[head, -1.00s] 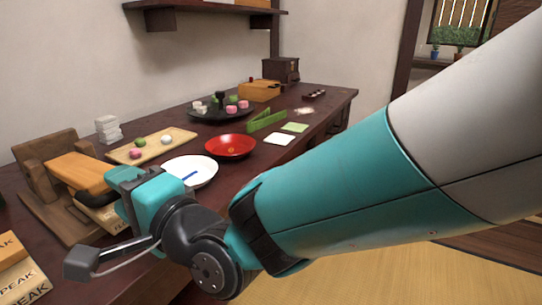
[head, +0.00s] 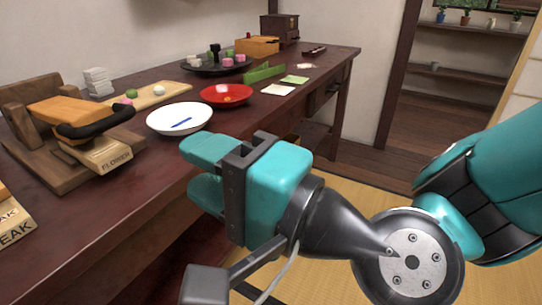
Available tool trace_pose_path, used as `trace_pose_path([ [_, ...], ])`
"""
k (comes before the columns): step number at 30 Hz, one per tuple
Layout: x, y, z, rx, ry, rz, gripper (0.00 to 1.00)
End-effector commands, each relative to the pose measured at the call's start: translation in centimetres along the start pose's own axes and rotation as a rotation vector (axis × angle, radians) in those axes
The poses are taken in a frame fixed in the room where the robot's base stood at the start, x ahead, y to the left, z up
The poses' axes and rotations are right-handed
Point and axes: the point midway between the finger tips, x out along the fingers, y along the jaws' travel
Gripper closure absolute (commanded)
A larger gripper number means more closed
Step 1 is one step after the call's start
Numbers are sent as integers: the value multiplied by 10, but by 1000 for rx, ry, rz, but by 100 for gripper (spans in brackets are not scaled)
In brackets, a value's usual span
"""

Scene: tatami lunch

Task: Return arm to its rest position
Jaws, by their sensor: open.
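My gripper (head: 200,170) is in the middle of the head view, in front of the table's front edge. Its two teal fingers point left and stand apart with nothing between them. My arm comes in from the right, folded close to the camera. The dark wooden table (head: 150,205) runs from the lower left to the back. No object touches the gripper.
Near the gripper are a white plate (head: 165,125) with a blue stick, a red bowl (head: 224,90), and a wooden press (head: 75,105) with a "FLOWER" block (head: 108,158). A black tray (head: 195,68) stands farther back. Floor at right is clear up to a shelf (head: 440,78).

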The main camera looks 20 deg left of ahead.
Motion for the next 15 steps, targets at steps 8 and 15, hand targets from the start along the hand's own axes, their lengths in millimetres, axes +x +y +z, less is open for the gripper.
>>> trace_pose_path([
  [8, -17, 0, 0, 0, 0, 0, 58],
  [15, -17, -1, 0, 0, -1, 0, 58],
])
